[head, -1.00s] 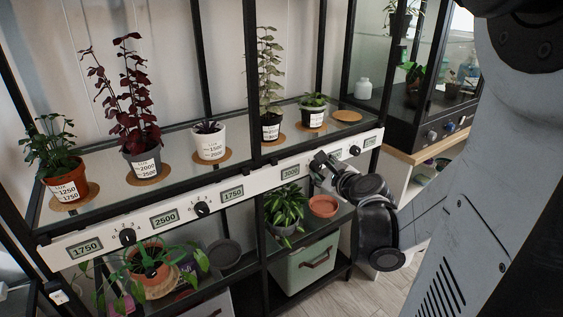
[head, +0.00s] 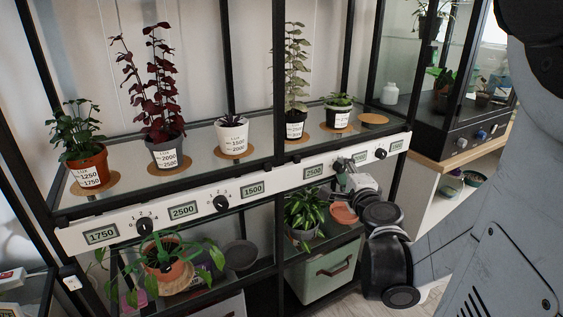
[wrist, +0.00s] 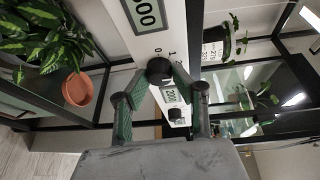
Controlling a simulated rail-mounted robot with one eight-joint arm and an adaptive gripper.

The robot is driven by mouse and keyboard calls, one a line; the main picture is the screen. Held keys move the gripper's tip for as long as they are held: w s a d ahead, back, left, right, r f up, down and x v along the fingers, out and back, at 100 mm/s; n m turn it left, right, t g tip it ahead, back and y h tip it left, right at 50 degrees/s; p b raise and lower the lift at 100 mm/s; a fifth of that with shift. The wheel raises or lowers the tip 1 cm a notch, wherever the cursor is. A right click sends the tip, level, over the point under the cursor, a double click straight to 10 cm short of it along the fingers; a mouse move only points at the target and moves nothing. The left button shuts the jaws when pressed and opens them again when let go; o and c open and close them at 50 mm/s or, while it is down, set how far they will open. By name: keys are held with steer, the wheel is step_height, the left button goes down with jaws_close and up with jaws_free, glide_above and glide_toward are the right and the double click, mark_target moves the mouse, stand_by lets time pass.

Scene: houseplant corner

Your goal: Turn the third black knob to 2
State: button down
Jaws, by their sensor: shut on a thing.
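The third black knob (wrist: 158,68) sits on the white panel (head: 270,187). In the wrist view it is between my fingertips, and the marks beside it are partly covered. My gripper (head: 343,166) is shut on this knob; in the wrist view both green-grey fingers (wrist: 158,76) meet at its sides. In the head view my gripper hides the knob, and I cannot read its setting. The first knob (head: 144,226), second knob (head: 221,203) and fourth knob (head: 380,154) are free. A number display (head: 314,171) is just left of my gripper.
Several potted plants stand on the glass shelf above the panel, including a red-leaved one (head: 168,150). Below are a leafy plant (head: 306,215), a terracotta dish (head: 343,213) close to my wrist, and a green box (head: 330,270). A black shelf post (head: 279,90) stands left of my gripper.

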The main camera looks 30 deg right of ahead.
stand_by(0.5)
steer(key=c, duration=1.4)
jaws_free()
steer(key=shift+c, duration=0.2)
steer(key=shift+r, duration=0.1)
